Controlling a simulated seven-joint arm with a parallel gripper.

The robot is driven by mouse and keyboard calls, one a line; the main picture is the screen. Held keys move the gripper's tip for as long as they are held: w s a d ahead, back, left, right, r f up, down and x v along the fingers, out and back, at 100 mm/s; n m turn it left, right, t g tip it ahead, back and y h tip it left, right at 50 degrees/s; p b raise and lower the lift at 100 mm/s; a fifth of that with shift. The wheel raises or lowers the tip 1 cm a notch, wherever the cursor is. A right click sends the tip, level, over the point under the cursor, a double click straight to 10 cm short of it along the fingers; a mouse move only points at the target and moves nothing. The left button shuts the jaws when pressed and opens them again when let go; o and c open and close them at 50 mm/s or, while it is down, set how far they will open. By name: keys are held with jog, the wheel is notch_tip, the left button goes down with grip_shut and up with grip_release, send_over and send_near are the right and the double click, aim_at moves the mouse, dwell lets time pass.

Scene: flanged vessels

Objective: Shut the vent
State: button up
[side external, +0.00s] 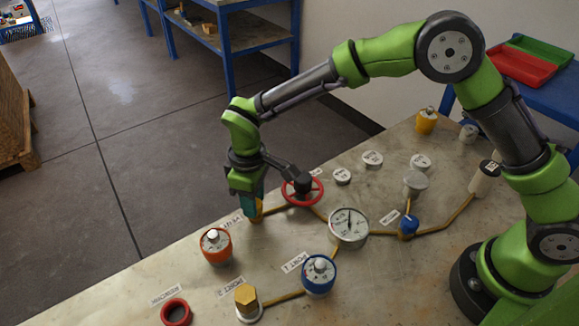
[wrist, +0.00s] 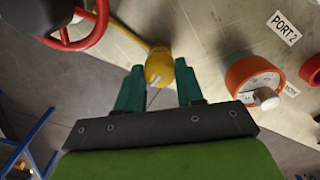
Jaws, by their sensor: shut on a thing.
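My gripper (side external: 255,208) points down at the table, its teal fingers on either side of a yellow fitting (side external: 257,217) at the end of a brass pipe. In the wrist view my gripper (wrist: 160,82) is shut on the yellow fitting (wrist: 158,66), whose rounded top shows between the fingertips. The fingers hide part of it in the side view. A red handwheel (side external: 303,191) stands on the pipe just right of my gripper; it also shows at upper left in the wrist view (wrist: 93,30).
An orange flanged vessel (side external: 216,246) stands close to my gripper at front left. A dial gauge (side external: 349,227), a blue vessel (side external: 319,274), a gold hexagonal cap (side external: 246,297) and a red ring (side external: 175,312) stand further off. Several white-topped discs lie toward the back.

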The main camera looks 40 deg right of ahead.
jog(key=shift+n, duration=0.6)
jog(key=o, duration=1)
jog(key=shift+o, duration=0.2)
jog(key=shift+r, duration=0.1)
notch_tip(320, 180, up, 17)
